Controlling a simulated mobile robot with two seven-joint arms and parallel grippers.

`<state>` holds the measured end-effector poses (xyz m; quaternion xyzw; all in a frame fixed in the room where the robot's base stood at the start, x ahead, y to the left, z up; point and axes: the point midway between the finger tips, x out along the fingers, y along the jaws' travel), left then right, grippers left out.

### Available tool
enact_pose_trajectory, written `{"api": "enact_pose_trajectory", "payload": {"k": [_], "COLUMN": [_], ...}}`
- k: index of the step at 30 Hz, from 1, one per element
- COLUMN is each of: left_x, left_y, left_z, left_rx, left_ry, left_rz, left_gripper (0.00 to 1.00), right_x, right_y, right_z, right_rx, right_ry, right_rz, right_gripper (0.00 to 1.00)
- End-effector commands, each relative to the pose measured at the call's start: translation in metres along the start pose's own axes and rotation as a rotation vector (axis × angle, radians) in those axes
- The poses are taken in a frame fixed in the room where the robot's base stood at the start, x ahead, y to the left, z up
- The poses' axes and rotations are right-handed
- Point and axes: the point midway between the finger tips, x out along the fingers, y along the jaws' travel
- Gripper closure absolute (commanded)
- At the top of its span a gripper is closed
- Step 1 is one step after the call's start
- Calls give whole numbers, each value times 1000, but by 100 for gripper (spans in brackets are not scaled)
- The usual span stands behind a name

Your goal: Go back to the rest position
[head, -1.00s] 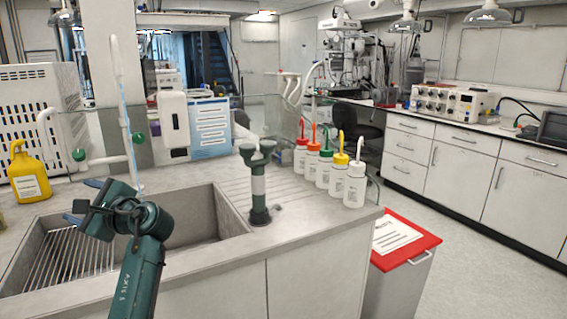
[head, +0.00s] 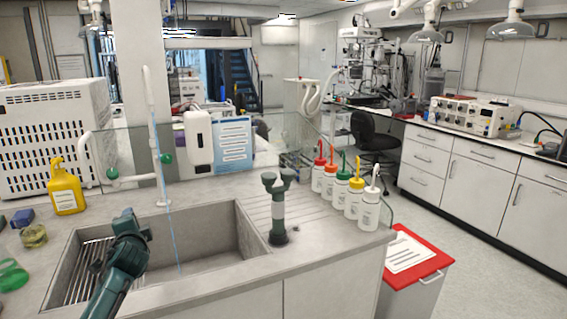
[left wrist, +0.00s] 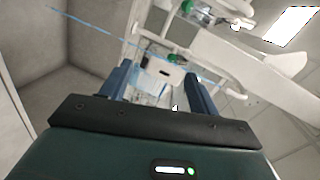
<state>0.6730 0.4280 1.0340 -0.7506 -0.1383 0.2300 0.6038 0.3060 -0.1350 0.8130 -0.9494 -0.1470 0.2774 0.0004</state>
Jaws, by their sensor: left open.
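My left gripper (head: 128,242) is over the left part of the sink (head: 240,290). My right gripper is in neither view.
A tap (head: 152,110) stands behind the sink, with a thin blue line running down from it. A yellow bottle (head: 65,190) and small glassware are at left. A green-topped fixture (head: 278,210) and several wash bottles (head: 369,212) stand right of the sink.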

Motion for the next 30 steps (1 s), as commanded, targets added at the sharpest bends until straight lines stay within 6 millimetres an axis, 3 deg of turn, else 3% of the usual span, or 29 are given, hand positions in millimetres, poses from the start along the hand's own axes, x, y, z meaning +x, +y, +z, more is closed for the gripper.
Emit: {"api": "enact_pose_trajectory", "payload": {"k": [3,10,12,17,20,23,27,30], "left_x": [-3,-19,-34,-72,-106,-151,-234,-295], "left_y": [3,-3,35,101,148,198,264,296], "left_z": [-34,-79,-78,-76,-73,-66,-50,-37], "left_rx": [-383,-1031,-994,-971,-961,-956,-966,-985], "left_ry": [171,406,389,377,365,347,309,274], "left_rz": [53,190,234,327,400,488,629,721], "left_gripper": [39,39,39,39,39,39,39,39], "right_x": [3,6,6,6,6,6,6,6], "right_y": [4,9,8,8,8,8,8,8], "right_z": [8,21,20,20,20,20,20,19], "right_rx": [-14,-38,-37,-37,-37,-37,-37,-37], "right_ry": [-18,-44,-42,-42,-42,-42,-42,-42], "right_rz": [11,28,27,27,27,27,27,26], "right_gripper": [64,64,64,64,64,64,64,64]}}
